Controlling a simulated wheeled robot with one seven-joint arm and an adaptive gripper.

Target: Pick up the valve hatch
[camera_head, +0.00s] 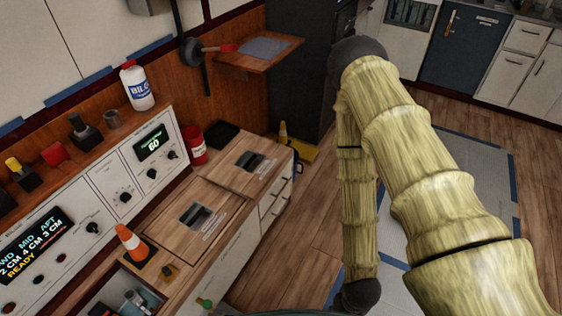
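Two wooden hatch panels are set in the counter at the left of the head view. The nearer hatch (172,213) has a dark rectangular recess and a small label. The farther hatch (225,165) has a similar recess and label. Both look flat and closed. The labels are too small to read, so I cannot tell which one is the valve hatch. My arm fills the right side and bends down to the bottom edge. My gripper is not in view.
An orange cone (131,244) stands left of the nearer hatch, by an open compartment (127,291) holding metal items. A red can (193,144) stands behind the hatches. A white bottle (137,86) is on the upper ledge. A yellow wet-floor sign (291,144) stands beyond the counter.

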